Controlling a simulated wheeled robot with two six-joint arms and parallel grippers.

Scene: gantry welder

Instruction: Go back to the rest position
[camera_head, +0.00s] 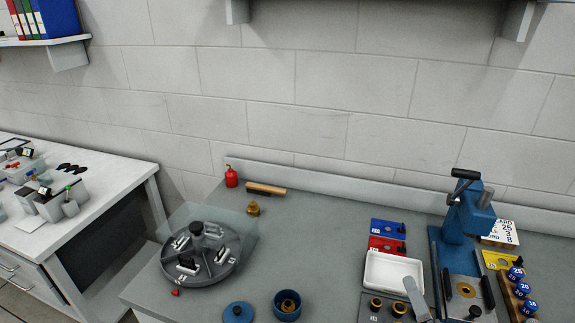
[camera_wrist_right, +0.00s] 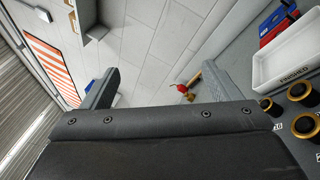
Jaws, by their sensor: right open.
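My right gripper (camera_head: 416,298) shows in the head view only as a light grey piece at the lower edge, in front of the white tray. In the right wrist view my right gripper (camera_wrist_right: 160,70) has its two fingers spread wide apart with nothing between them. Its jaws are open and empty. The bench with the blue press stands below and around it. My left gripper is not in view.
The white tray (camera_head: 393,272) lies beside the blue press (camera_head: 464,215). A round grey carousel (camera_head: 207,268) stands on the left of the bench. The bench's back middle is clear.

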